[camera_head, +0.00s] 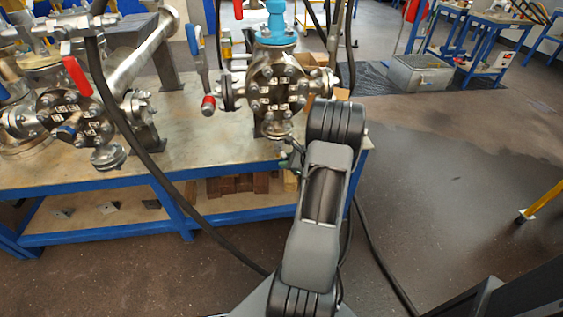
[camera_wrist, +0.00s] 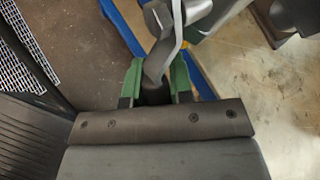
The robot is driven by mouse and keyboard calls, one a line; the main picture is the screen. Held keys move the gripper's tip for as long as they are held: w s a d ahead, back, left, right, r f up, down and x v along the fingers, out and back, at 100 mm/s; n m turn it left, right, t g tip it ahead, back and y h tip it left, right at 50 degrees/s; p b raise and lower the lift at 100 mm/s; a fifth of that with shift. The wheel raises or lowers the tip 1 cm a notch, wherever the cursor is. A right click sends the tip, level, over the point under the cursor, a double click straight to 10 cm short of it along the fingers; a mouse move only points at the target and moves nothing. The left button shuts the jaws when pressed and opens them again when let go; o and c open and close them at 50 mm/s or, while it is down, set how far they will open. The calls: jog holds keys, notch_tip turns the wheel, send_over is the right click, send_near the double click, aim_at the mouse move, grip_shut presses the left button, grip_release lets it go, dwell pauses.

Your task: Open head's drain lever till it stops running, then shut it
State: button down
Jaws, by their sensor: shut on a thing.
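The flanged vessel head (camera_head: 277,88), a bolted round metal body, stands on the blue-framed bench in the head view. A short flange (camera_head: 276,129) sits under it. My gripper (camera_wrist: 155,88) shows in the wrist view, its two green fingers shut on a grey bent lever (camera_wrist: 161,60) with a dark lower end. The lever runs up to a metal fitting. I cannot see whether liquid runs from the drain.
The bench top (camera_head: 200,150) holds another flanged vessel (camera_head: 75,117) with a red lever (camera_head: 77,76) at left. A red-tipped handle (camera_head: 208,104) sticks out left of the middle vessel. Black cables hang in front of the bench. Floor at right is open, with a dark patch (camera_head: 440,200).

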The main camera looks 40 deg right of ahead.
jog(key=c, duration=1)
grip_release()
jog(key=p+v, duration=0.2)
jog(key=v, duration=1.2)
jog(key=shift+f, duration=0.1)
